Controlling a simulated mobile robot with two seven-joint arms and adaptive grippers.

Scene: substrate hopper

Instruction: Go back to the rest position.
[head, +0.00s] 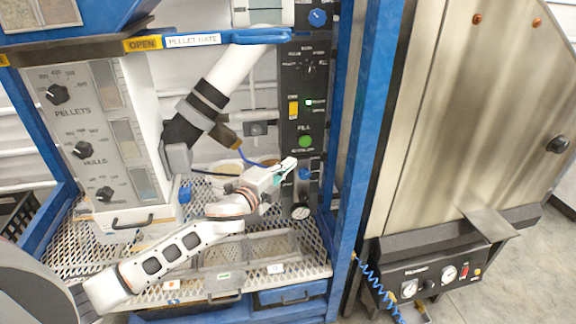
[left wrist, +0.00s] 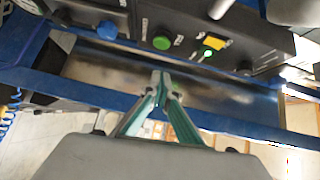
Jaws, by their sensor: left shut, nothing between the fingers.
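My left arm comes in from the lower left in the head view. Its gripper (head: 289,168) is at the black control panel (head: 307,72), just below and left of the green button (head: 305,141). The left gripper also shows in the left wrist view (left wrist: 160,80), with its green-lined fingers together and nothing between them. In that view the green button (left wrist: 161,43) and a lit green lamp (left wrist: 208,53) lie beyond the fingertips. Whether the fingertips touch the panel cannot be told. My right gripper is not in view.
A blue frame post (head: 349,130) stands right of the panel. A blue pellet gate bar (head: 215,37) crosses above. A pellets and hulls dial box (head: 103,135) stands left. A perforated shelf (head: 90,262) lies under my arm. A metal cabinet (head: 480,110) stands right.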

